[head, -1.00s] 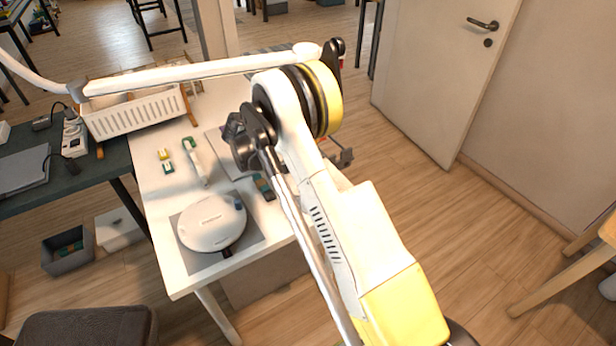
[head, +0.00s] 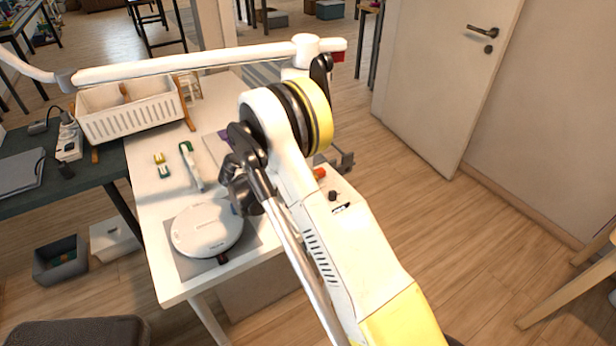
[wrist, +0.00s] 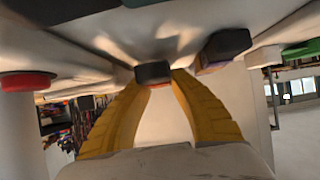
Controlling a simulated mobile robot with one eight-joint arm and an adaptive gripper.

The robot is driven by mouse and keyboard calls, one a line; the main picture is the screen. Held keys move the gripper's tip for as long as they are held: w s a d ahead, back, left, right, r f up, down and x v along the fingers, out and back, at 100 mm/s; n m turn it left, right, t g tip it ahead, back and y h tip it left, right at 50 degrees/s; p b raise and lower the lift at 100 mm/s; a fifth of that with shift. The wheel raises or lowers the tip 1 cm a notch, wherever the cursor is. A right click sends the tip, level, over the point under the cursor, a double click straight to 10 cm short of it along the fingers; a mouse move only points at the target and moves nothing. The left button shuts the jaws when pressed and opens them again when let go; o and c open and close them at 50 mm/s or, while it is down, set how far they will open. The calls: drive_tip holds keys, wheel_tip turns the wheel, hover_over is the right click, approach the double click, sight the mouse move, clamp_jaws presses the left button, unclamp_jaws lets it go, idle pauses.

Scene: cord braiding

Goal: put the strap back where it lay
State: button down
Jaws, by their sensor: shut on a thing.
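My gripper (wrist: 153,76) shows in the wrist view as two yellow fingers, closed in on a small dark piece (wrist: 153,70) with an orange lower edge. The piece is close to the pale surface that fills the top of that view. I cannot tell whether it touches that surface. Its full shape is hidden, so I cannot be sure from sight that it is the strap. In the head view the fingers and the held piece are hidden behind my arm, over the right side of the white table (head: 160,262).
A round white device (head: 207,228) stands on a grey mat (head: 190,268) at the table's near end. Behind it are a green-and-white tool (head: 192,165), small yellow-and-green pieces (head: 161,165) and a white basket (head: 135,115). The wrist view also shows a red-ended piece (wrist: 28,82) and a dark block (wrist: 224,48).

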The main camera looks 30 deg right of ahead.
drive_tip(key=shift+f+b, duration=0.6)
drive_tip(key=shift+f, duration=0.05)
drive_tip(key=c, duration=1.5)
unclamp_jaws()
drive_tip(key=shift+r, duration=0.15)
drive_tip(key=shift+r+p, duration=0.25)
drive_tip(key=shift+p, duration=0.15)
drive_tip(key=p+v, duration=0.5)
drive_tip(key=v, duration=0.6)
drive_tip(key=shift+r, duration=0.3)
drive_tip(key=shift+a+r, duration=0.2)
drive_tip(key=shift+a, duration=0.3)
